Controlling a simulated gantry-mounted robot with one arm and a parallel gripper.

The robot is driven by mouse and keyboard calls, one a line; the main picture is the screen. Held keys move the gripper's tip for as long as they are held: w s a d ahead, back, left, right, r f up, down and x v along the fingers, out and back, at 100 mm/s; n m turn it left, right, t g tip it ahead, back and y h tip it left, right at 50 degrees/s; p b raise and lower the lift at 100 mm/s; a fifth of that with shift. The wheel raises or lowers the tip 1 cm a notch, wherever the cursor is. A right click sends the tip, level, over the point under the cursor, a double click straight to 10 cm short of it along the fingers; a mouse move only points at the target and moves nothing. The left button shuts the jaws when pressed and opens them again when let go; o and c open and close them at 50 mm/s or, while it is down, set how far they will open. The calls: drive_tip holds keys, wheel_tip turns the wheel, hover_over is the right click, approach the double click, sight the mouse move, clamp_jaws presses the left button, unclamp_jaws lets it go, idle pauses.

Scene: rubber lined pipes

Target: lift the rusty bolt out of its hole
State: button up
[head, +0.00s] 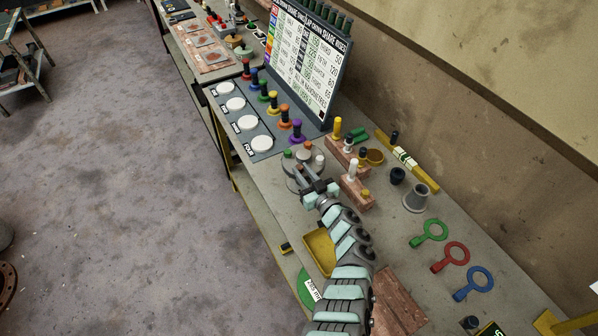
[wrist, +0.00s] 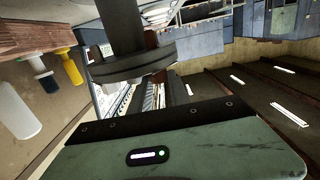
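A grey round stand (head: 293,184) sits on the bench and carries several short pegs with green, brown and white tops. A brown, rusty-looking bolt head (head: 302,170) shows on its near side, right beside my fingers. My gripper (head: 312,182) is low at the stand, its fingers partly over it. I cannot tell whether the fingers touch the bolt or how far apart they are. In the wrist view, which looks upside down, a dark cylinder with a flanged disc (wrist: 130,66) fills the upper middle. The bolt and its hole are not clear there.
Wooden blocks with white and yellow pegs (head: 352,170) stand just right of my gripper. A panel with white discs and coloured knobs (head: 245,118) lies beyond. A yellow tray (head: 320,250) is beside my arm. Green, red and blue rings (head: 450,256) lie at right.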

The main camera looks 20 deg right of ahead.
clamp_jaws()
idle(0.3)
